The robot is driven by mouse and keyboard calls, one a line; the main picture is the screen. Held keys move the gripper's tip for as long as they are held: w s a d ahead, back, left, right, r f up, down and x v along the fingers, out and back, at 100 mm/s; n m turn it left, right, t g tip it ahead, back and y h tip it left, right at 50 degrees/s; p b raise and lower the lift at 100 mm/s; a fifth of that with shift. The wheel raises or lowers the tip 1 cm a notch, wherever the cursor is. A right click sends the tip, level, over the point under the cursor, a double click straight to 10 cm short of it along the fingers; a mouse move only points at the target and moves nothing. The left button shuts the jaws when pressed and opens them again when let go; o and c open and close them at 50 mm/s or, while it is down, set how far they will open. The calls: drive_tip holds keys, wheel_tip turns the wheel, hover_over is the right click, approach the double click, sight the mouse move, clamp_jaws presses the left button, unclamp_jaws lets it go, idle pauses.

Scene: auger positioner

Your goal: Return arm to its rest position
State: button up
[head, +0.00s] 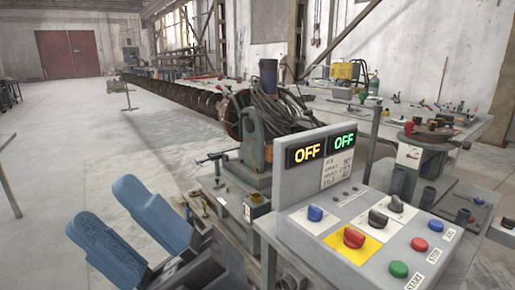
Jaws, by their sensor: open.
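My gripper (140,232) is at the lower left of the head view. Its two blue fingers are spread apart with a clear gap, and nothing is between them. It is in the air to the left of the grey control panel (300,222) and apart from it. The panel has two displays that both read OFF, one orange (307,154) and one green (344,142). It carries a red knob on a yellow plate (354,237), a blue knob (315,213), a black knob (378,218), and red, blue and green buttons. Most of my arm is outside the view.
Behind the panel stands the auger positioner machine (254,147), with a long auger (180,94) running back. A workbench (470,127) with tools is at the right. A round-topped stand (410,150) is nearer. The floor (80,150) at the left is mostly clear.

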drive_tip(key=s+d+f+m+t+h, duration=0.3)
drive_tip(key=d+f+m+t+h, duration=0.55)
drive_tip(key=m+t+h, duration=0.5)
drive_tip(key=s+d+f+m+t+h, duration=0.3)
drive_tip(key=d+f+m+t+h, duration=0.7)
drive_tip(key=m, duration=0.7)
drive_tip(key=s+d+f+g+h, duration=0.2)
drive_tip(key=s+d+f+g, duration=0.1)
drive_tip(key=s+d+g, duration=0.2)
drive_tip(key=s+d+f+m+g+h, duration=0.1)
drive_tip(key=s+d+f+g+h, duration=0.2)
drive_tip(key=s+d, duration=0.6)
drive_tip(key=s+f+g, duration=0.1)
drive_tip(key=s+g, duration=0.1)
drive_tip(key=s, duration=0.2)
drive_tip(key=shift+s+g+p, duration=0.15)
drive_tip(key=shift+g+p, duration=0.2)
drive_tip(key=shift+o, duration=0.4)
drive_tip(key=shift+m, duration=0.25)
